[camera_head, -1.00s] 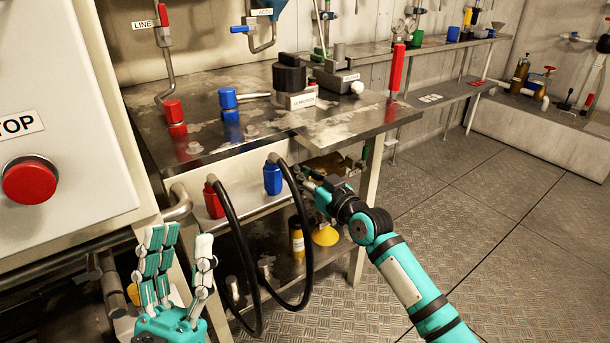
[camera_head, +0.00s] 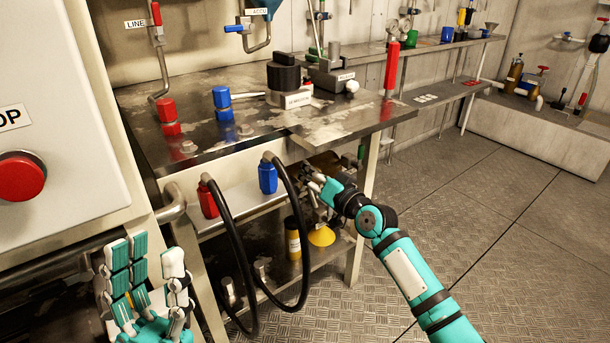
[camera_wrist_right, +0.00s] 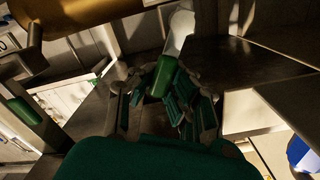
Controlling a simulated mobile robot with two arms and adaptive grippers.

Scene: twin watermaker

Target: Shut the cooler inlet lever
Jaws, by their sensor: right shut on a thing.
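A green handle (camera_wrist_right: 163,76), which looks like the lever, sits between the fingers of my right gripper (camera_wrist_right: 166,92) in the right wrist view. The fingers are closed around it. In the head view my right gripper (camera_head: 318,184) reaches under the front edge of the steel table, and the lever there is hidden behind the hand and too small to make out. My left gripper (camera_head: 150,258) is open and empty at the lower left, fingers pointing up, apart from the table.
The steel table (camera_head: 200,138) stands over the right hand. Black hoses (camera_head: 240,262) with red (camera_head: 208,201) and blue (camera_head: 268,178) connectors hang left of it. A second green handle (camera_wrist_right: 24,113) and a brass cylinder (camera_wrist_right: 85,12) are close by. Floor at the right is clear.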

